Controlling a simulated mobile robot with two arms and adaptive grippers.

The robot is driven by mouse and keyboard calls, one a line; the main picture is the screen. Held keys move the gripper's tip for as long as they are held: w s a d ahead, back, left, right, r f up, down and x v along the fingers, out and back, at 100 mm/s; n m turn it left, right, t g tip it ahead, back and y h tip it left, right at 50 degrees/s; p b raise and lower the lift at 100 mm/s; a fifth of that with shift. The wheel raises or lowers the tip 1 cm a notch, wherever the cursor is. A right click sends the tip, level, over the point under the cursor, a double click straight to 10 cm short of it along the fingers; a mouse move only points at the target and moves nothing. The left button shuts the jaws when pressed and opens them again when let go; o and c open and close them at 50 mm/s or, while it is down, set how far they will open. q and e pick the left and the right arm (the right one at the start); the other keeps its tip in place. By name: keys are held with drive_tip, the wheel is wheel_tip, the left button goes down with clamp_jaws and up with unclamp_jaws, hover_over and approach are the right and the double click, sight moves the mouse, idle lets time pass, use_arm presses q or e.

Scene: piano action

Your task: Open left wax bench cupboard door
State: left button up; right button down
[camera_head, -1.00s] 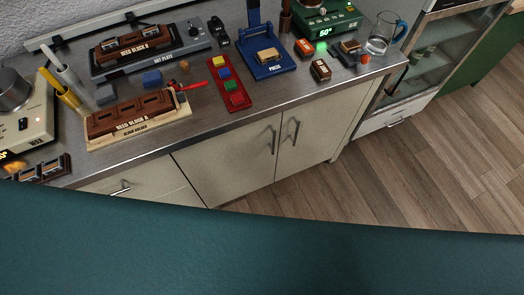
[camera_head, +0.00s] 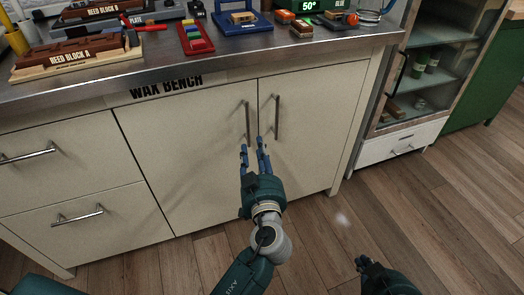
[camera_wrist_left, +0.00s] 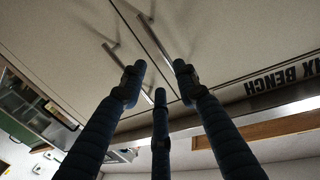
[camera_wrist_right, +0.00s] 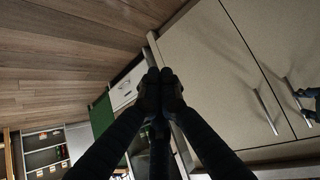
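The left wax bench door (camera_head: 190,150) is a cream panel and looks closed. Its vertical bar handle (camera_head: 247,118) is near its right edge, and this handle also shows in the left wrist view (camera_wrist_left: 157,38). The right door (camera_head: 315,130) has a matching handle (camera_head: 277,118). My left gripper (camera_head: 254,148) is open and empty, with its fingers pointing up just below the left handle; contact cannot be told. In the left wrist view its spread fingertips (camera_wrist_left: 158,84) are near both handles. My right gripper (camera_head: 366,264) is low over the floor; its fingertips (camera_wrist_right: 160,86) are together and empty.
Two drawers with bar handles (camera_head: 78,216) are left of the doors. The metal counter (camera_head: 110,85) above holds reed blocks, a coloured tray and a blue press. A glass-fronted cabinet (camera_head: 425,80) stands to the right. Wooden floor (camera_head: 440,210) lies open in front.

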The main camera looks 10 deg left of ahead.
use_arm(q)
drive_tip(key=shift+n, duration=0.3)
drive_tip(key=x, duration=0.3)
drive_tip(key=r+x, duration=0.1)
drive_tip(key=x, duration=0.6)
drive_tip(key=shift+w+a+r, duration=0.2)
drive_tip(key=shift+a+r, duration=0.1)
clamp_jaws()
